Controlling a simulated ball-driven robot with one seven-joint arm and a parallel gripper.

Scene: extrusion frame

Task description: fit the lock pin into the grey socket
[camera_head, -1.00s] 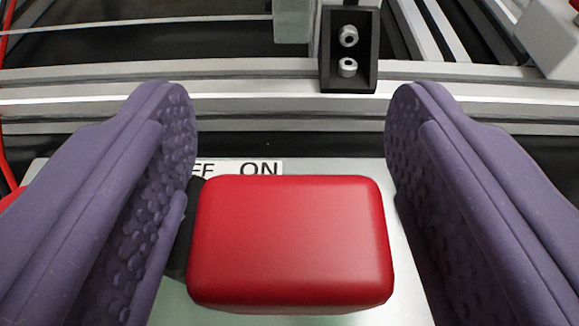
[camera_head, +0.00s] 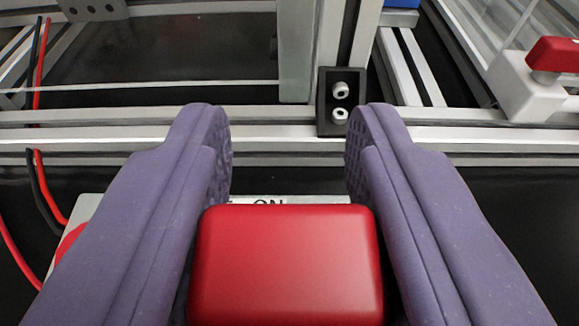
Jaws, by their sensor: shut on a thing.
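A red block-shaped head (camera_head: 285,265), which I take to be the lock pin's, sits between the purple ribbed fingers of my gripper (camera_head: 288,135). My gripper is shut on it low between the fingers, while the fingertips stand apart beyond it. Any shaft under the head is hidden. I cannot make out a grey socket for certain. A light grey-white block (camera_head: 526,88) with a red handle (camera_head: 555,56) stands at the far right on the frame.
A pale plate (camera_head: 330,199) with a partly hidden "ON" label (camera_head: 262,202) lies below the red head. Aluminium rails (camera_head: 80,138) cross ahead, with a black bracket (camera_head: 327,103) and an upright post. Red and black cables (camera_head: 45,190) hang at left.

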